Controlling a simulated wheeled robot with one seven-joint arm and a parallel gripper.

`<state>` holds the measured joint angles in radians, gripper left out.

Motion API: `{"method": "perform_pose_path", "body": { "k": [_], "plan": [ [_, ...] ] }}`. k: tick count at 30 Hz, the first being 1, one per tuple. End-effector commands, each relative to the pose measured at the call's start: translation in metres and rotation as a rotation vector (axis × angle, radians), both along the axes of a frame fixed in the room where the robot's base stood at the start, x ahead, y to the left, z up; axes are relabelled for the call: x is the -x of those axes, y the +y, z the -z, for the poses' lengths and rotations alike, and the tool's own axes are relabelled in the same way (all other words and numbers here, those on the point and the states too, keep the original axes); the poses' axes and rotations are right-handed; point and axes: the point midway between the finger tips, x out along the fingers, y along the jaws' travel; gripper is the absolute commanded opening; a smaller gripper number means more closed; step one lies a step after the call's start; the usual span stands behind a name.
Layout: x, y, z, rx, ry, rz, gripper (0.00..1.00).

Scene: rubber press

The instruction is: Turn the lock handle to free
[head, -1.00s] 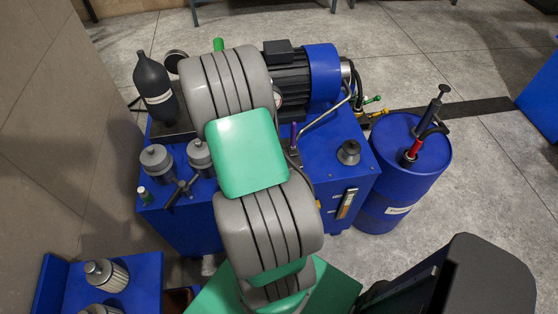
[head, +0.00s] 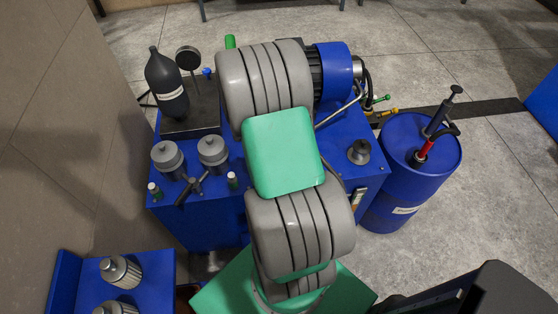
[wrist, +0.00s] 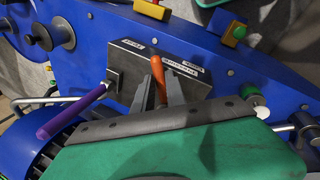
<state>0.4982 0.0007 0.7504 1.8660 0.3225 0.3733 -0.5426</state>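In the wrist view an orange handle (wrist: 157,71) stands on a grey metal plate (wrist: 125,61) on the blue machine. A purple handle (wrist: 72,112) extends to its left. Small labels sit on the plate; they are too small to read, so I cannot tell which handle is the lock handle. My gripper (wrist: 159,84) is at the orange handle, its two fingers apart, one on either side of it. I cannot tell whether they touch it. In the head view my arm hides the gripper and both handles.
The blue machine (head: 205,224) carries a black bottle (head: 166,86), grey caps (head: 168,157) and a blue-ended motor (head: 335,70). A blue drum (head: 405,210) with a hand pump stands at its right. Open floor (head: 500,215) lies beyond the drum.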

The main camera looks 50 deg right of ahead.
Motion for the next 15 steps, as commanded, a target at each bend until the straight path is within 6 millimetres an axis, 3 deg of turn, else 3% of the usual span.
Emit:
{"method": "perform_pose_path", "body": {
  "k": [7,15],
  "plan": [
    [-0.0003,-0.0012,-0.0008,0.001,-0.002,0.003,0.37],
    [0.0005,-0.0006,-0.0021,0.001,0.000,0.004,0.37]
  ]
}}
